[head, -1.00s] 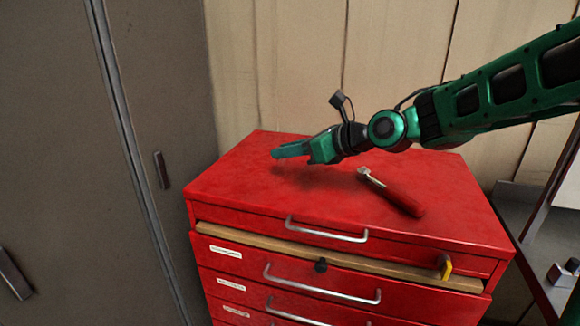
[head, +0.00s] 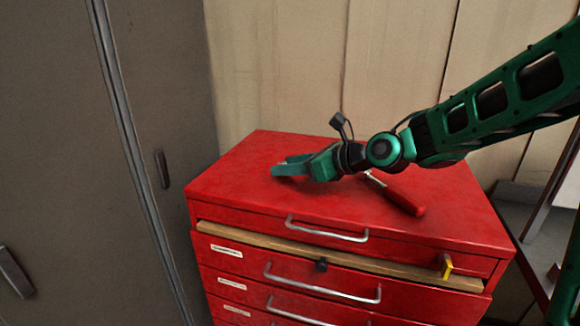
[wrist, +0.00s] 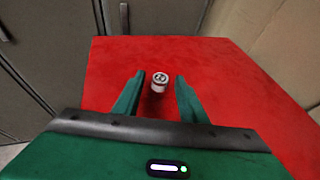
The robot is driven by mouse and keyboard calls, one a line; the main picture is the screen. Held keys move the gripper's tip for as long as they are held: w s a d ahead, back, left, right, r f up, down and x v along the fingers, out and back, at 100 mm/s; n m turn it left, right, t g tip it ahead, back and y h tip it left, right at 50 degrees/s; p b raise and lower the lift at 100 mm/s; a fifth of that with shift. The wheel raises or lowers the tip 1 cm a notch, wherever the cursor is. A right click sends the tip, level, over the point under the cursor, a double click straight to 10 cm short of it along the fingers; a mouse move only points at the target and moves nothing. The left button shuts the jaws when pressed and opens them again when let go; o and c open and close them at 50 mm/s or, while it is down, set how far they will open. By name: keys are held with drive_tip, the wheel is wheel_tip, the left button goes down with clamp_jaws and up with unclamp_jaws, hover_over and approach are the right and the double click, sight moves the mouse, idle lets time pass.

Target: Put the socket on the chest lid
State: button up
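The socket (wrist: 160,82), a small silvery cylinder, shows in the wrist view between the fingertips of my gripper (wrist: 159,76), with a gap to each finger. It appears upright on the red chest lid (wrist: 225,65). In the head view the socket cannot be made out; my gripper hides that spot. There my gripper (head: 280,167) is low over the left part of the chest lid (head: 235,185), pointing left. The fingers are open, one on each side of the socket.
A red-handled tool (head: 404,198) lies on the lid to the right of my gripper, partly behind my wrist. A grey cabinet (head: 160,80) stands on the left. A wooden board (head: 350,262) with a yellow tag (head: 446,266) sits below the lid. The lid's front left is clear.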

drive_tip(key=shift+r, duration=0.1)
drive_tip(key=shift+s+d+r, duration=0.1)
drive_tip(key=shift+d, duration=0.1)
drive_tip(key=v, duration=1.1)
drive_tip(key=shift+s+d, duration=0.15)
drive_tip(key=shift+s, duration=0.05)
